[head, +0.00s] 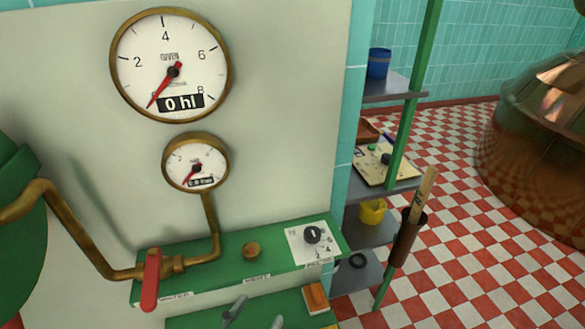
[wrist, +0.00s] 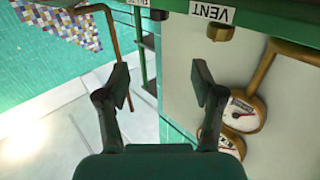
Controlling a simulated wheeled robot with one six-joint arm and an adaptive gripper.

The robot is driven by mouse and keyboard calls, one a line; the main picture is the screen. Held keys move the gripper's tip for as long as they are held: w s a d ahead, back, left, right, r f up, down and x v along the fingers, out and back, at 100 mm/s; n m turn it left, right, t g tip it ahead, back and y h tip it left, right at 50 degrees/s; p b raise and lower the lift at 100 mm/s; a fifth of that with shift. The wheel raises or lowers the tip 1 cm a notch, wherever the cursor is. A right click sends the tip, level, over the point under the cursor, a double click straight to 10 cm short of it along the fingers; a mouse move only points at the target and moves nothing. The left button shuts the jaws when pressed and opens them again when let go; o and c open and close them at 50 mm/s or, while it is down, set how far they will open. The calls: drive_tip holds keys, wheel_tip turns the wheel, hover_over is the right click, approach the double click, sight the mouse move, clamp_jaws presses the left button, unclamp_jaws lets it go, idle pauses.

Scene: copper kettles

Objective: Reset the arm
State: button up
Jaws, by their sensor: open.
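My gripper (wrist: 161,80) shows in the wrist view with its two dark fingers spread wide. It is open, and nothing is between the fingertips. The wrist picture looks upside down. Behind the fingers are a pale wall panel and a teal tiled wall. In the head view I cannot clearly make out my arm. Two small grey-green pieces at the bottom edge there may be fingertips or levers; I cannot tell which.
A large gauge (head: 171,66) and a smaller gauge (head: 196,163) hang on the pale wall. A red-handled valve (head: 150,280) and a black knob (head: 313,235) sit at the green ledge (head: 215,250). Shelves (head: 392,187) stand right of it. A copper kettle (head: 535,140) stands on the checkered floor.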

drive_tip(key=w+d+f+n+y, duration=0.2)
drive_tip(key=d+f+n+y, duration=0.4)
drive_tip(key=d+f, duration=0.5)
drive_tip(key=s+d+f+n+g+y, duration=0.2)
drive_tip(key=s+d+f+n, duration=0.2)
drive_tip(key=s+d+f, duration=0.3)
drive_tip(key=s+d+f+g+y, duration=0.1)
drive_tip(key=s+d, duration=0.1)
drive_tip(key=s, duration=0.3)
drive_tip(key=s+d+f+y, duration=0.1)
drive_tip(key=s+d+y, duration=0.1)
drive_tip(key=s, duration=0.3)
drive_tip(key=s+d+r+m+t+h, duration=0.2)
drive_tip(key=s+d+r+m, duration=0.1)
drive_tip(key=s+r, duration=0.7)
drive_tip(key=shift+s+d+r+m, duration=0.2)
drive_tip(key=shift+s+m, duration=0.2)
drive_tip(key=shift+m, duration=0.3)
